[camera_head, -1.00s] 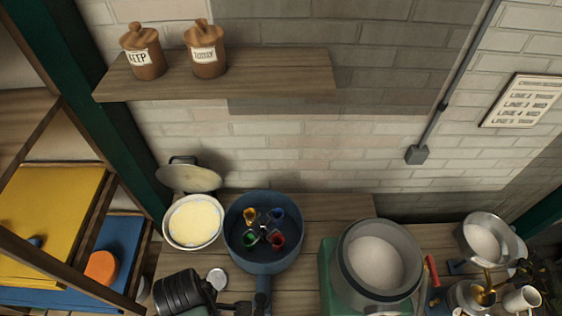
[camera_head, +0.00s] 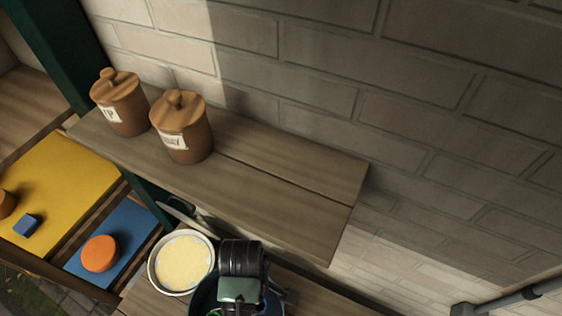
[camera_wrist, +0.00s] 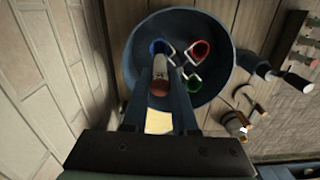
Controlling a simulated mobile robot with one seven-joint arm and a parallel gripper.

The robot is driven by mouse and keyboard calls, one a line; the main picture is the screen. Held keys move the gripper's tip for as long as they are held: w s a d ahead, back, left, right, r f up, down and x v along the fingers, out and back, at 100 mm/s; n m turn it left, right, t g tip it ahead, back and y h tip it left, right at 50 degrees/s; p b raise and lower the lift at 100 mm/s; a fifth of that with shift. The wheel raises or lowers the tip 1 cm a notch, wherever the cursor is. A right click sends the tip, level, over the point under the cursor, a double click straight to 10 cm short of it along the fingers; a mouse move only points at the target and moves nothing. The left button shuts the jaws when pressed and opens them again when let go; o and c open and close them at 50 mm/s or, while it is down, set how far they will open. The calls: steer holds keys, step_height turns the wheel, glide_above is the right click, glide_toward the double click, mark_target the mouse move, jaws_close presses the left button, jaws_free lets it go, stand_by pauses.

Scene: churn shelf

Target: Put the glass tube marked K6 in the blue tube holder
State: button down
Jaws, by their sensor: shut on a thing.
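In the wrist view my gripper (camera_wrist: 161,68) is shut on a glass tube (camera_wrist: 160,74) with a reddish-brown near end (camera_wrist: 159,89). The tube's marking cannot be read. The blue tube holder (camera_wrist: 158,46) is in the round blue pan (camera_wrist: 222,90), just beyond the tube in the picture. I cannot tell whether the tube's far end is inside it. A red holder (camera_wrist: 200,50) and a green holder (camera_wrist: 193,82) show to the right. No yellow holder shows. In the head view the pan (camera_head: 203,291) is mostly hidden by my wrist and cut off below.
A bowl of pale yellow stuff (camera_head: 182,263) stands left of the pan. A wooden shelf (camera_head: 270,195) with two lidded brown jars (camera_head: 120,103) (camera_head: 183,128) juts out above. An orange disc (camera_head: 100,253) lies on a blue board at left. Brick wall stands behind.

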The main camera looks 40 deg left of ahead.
steer(key=shift+w, duration=0.25)
steer(key=shift+f, duration=0.15)
steer(key=shift+s+f, duration=0.35)
steer(key=shift+f, duration=0.5)
steer(key=shift+w+f, duration=0.15)
steer(key=shift+f, duration=0.65)
steer(key=shift+f+b, duration=1.8)
steer(key=shift+f, duration=1.75)
stand_by(1.2)
steer(key=shift+c, duration=1.5)
jaws_free()
